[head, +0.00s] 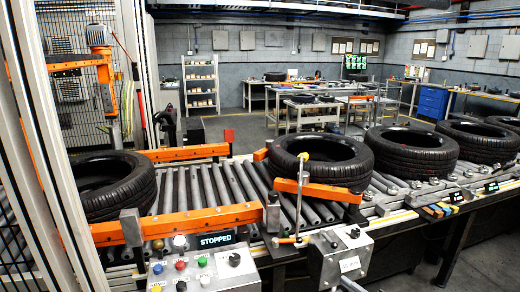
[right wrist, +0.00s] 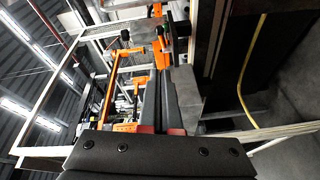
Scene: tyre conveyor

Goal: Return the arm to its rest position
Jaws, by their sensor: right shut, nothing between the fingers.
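My right gripper (right wrist: 167,88) shows in the right wrist view, its grey fingers together and empty, reaching up from the black palm (right wrist: 160,152). It appears clear of any object. I cannot make out either gripper in the head view. In the head view a tyre (head: 322,160) lies flat on the conveyor rollers (head: 215,185) near the middle. Another tyre (head: 108,187) lies at the left end, beside the safety fence.
Several tyres, such as one (head: 412,152), line the conveyor's right side. Orange guide bars (head: 178,222) edge the rollers. A button panel (head: 203,270) and a grey knob box (head: 343,258) stand at the front. The wrist view shows a yellow cable (right wrist: 243,85) on the right.

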